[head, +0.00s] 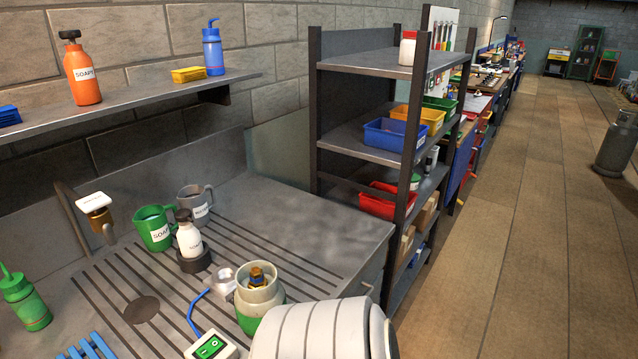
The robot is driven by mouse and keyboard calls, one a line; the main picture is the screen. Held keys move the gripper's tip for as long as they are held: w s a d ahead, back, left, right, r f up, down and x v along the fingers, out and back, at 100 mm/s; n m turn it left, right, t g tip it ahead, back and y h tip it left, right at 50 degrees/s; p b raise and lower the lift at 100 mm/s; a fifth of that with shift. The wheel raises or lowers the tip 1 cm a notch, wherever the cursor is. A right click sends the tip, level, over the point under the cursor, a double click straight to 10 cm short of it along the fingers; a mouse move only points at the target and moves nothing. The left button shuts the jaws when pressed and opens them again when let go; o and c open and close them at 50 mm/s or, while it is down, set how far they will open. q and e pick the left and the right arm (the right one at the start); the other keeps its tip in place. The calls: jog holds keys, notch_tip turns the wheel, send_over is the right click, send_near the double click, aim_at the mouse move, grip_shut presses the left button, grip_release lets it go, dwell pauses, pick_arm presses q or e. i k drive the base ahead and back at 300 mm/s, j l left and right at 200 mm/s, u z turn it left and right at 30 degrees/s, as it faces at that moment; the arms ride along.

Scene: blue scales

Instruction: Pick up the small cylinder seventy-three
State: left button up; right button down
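A small cylinder (258,303) stands upright on the grey metal counter near the bottom centre of the head view. It has a pale grey-beige body, a green lower band, and a yellow and dark valve inside its open collar. I cannot read a number on it. A large white ribbed form at the bottom edge stands in front of its lower right side; I cannot tell for sure what it is. Neither my left nor my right gripper shows in the head view.
The grooved counter (310,225) holds a white soap bottle (189,240), a green mug (153,228), a grey mug (196,203) and a green-button box (211,346) with blue cable. A shelf rack (352,60) stands behind. The counter's right part is clear.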

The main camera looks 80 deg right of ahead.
aim_at(258, 290)
jog(key=z, duration=2.15)
jog(key=u, duration=2.6)
jog(key=z, duration=2.55)
jog(key=k+l+u, duration=0.1)
jog(key=l+u, duration=0.25)
jog(key=k+l+u, duration=0.15)
jog(key=l+u, duration=0.2)
jog(key=l, duration=0.15)
jog(key=k+l+u, duration=0.15)
jog(key=l+u, duration=0.2)
